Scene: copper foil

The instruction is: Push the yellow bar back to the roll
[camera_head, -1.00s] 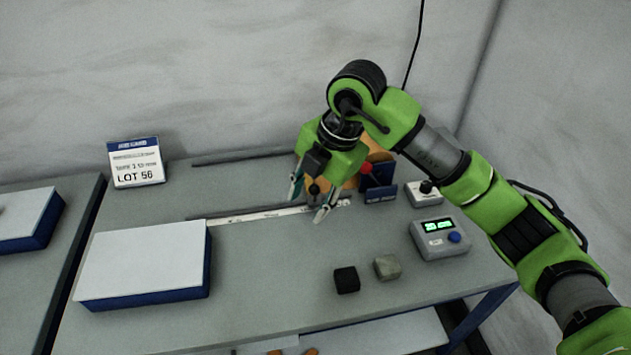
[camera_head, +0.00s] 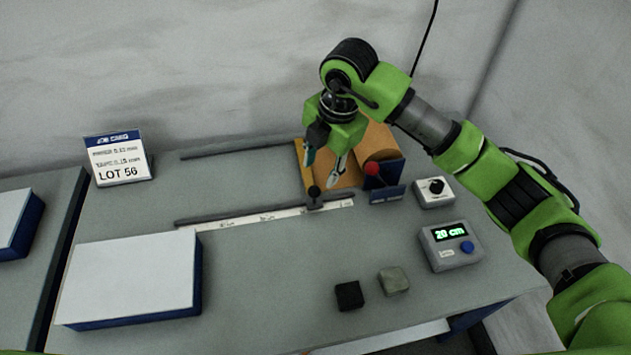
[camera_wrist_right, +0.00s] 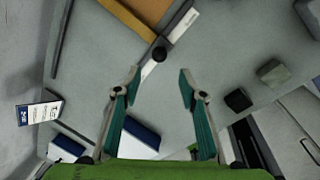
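The yellow bar (camera_head: 299,164) shows as a narrow strip along the left edge of the orange copper foil (camera_head: 348,176); my gripper partly hides this area. In the right wrist view the yellow bar (camera_wrist_right: 128,18) runs diagonally at the top, beside the copper foil (camera_wrist_right: 152,8). The roll (camera_head: 379,142) is at the right end of the foil, partly behind my arm. My right gripper (camera_head: 322,166) is above the foil, fingers pointing down. The right wrist view shows its fingers (camera_wrist_right: 159,78) apart with nothing between them. My left gripper is not in view.
A black-knobbed slider (camera_head: 314,193) sits on the white scale (camera_head: 262,217) in front of the foil. A red knob (camera_head: 372,168) stands near the roll. A display box (camera_head: 448,246) reads 20 cm. Dark and grey blocks (camera_head: 349,296) lie in front. The table's middle is clear.

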